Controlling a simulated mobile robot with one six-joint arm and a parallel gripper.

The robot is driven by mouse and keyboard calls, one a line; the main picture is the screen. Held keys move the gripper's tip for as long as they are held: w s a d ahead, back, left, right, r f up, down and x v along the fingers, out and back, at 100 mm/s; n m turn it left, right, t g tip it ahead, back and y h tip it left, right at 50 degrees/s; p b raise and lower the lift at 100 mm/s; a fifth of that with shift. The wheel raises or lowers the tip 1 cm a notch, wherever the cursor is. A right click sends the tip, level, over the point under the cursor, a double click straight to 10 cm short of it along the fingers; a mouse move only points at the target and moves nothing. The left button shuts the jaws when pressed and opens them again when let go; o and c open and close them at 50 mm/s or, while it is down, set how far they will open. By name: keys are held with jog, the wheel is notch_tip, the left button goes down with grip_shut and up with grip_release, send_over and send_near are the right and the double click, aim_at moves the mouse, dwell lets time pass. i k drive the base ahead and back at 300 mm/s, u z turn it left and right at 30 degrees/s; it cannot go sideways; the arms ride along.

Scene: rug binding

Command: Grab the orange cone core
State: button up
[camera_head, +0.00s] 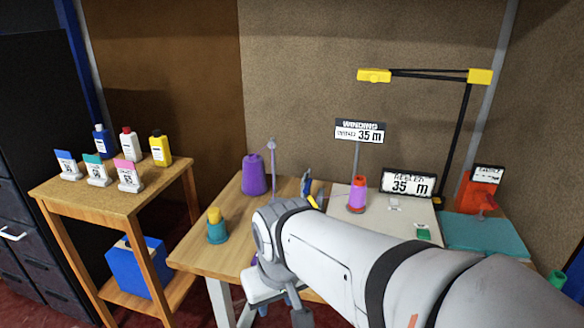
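I cannot pick out a plain orange cone core for certain. A teal cone with a yellow-orange top (215,228) stands at the wooden table's front left. My arm reaches in from the lower right, and its wrist bends down over the table's front edge. My gripper (282,302) is low in the picture, partly hidden by the wrist. Its fingers are not clear, and I see nothing held in it. My arm hides part of the tabletop.
A tall purple cone (254,175) stands on the wooden table (200,258). Signs read 35 m (408,184). A yellow-ended lamp (470,110) rises behind a teal mat (484,234). A side table (120,195) at left holds bottles and cards, with a blue box (138,268) below.

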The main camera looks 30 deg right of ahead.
aim_at(356, 202)
jog(key=z, duration=0.65)
jog(key=i, duration=0.9)
jog(key=z, duration=0.65)
jog(key=k, duration=0.8)
jog(key=z, duration=0.15)
jog(key=i, duration=0.85)
jog(key=u, duration=0.1)
